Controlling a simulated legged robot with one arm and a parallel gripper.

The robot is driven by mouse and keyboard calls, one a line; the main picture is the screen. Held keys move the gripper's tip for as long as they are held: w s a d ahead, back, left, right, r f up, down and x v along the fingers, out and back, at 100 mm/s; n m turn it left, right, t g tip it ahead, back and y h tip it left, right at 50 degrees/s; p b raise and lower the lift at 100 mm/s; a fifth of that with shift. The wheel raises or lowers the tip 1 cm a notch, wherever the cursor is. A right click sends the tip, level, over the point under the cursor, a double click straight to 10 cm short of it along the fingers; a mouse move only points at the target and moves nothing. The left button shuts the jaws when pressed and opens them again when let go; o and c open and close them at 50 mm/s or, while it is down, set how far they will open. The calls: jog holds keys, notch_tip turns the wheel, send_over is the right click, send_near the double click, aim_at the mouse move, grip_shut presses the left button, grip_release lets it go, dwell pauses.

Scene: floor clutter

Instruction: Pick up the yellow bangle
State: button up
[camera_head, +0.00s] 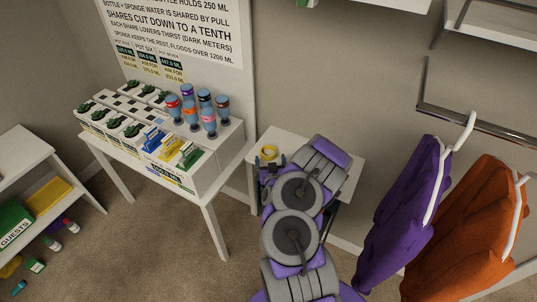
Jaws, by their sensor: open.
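The yellow bangle (269,151) is a small ring near the left end of a small pale side table (293,142). My arm reaches up from the bottom of the view, and its grey and purple links cover much of that table. My gripper (268,162) is small and dark here, at the table's left side, just in front of the bangle in the picture. It is open, and I see nothing held in it. Whether a finger touches the bangle is too small to tell.
A white table (208,193) left of the side table bears several potted plants, bottles (208,118) and coloured sponges (170,148). Purple (398,215) and orange (468,230) garments hang at the right. A low shelf (25,150) stands far left.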

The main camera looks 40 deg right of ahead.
aim_at(268, 147)
jog(key=b+x, duration=0.1)
jog(key=x, duration=0.3)
jog(key=shift+a+b, duration=0.2)
jog(key=shift+b, duration=0.2)
jog(key=shift+w+d, duration=0.4)
jog(key=shift+w, duration=0.05)
jog(key=c, duration=1.1)
